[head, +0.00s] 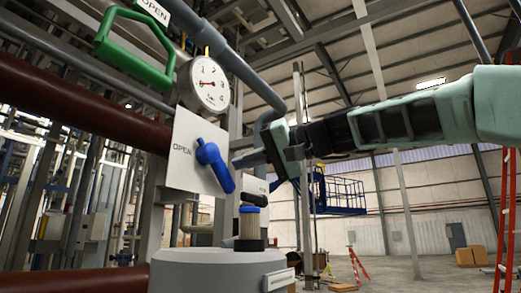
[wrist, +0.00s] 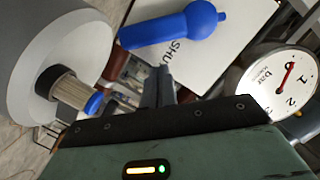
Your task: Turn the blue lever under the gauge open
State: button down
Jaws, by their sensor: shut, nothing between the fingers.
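The blue lever (head: 213,165) sits on a white plate (head: 181,158) below the round gauge (head: 206,84). Its handle slants down and to the right, away from the word OPEN at the plate's left. The gauge shows at the right of the wrist view (wrist: 283,82). My gripper (head: 238,163) is shut and empty, to the right of the lever in the head view. Its dark fingertips (wrist: 157,72) appear just below the lever in the wrist view; contact is not clear.
A grey drum (head: 215,272) stands below the plate, with a ribbed, blue-topped fitting (head: 250,228) on it. A green handle (head: 133,47) is above left of the gauge. Dark red pipes (head: 80,100) run at left. Open floor lies at the right, with a red ladder (head: 504,220).

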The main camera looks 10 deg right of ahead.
jog(key=shift+s+a+f, duration=0.4)
jog(key=shift+a+f, duration=0.1)
jog(key=shift+f, duration=0.25)
jog(key=shift+a+f, duration=0.1)
jog(key=shift+f, duration=0.05)
jog(key=shift+m, duration=0.3)
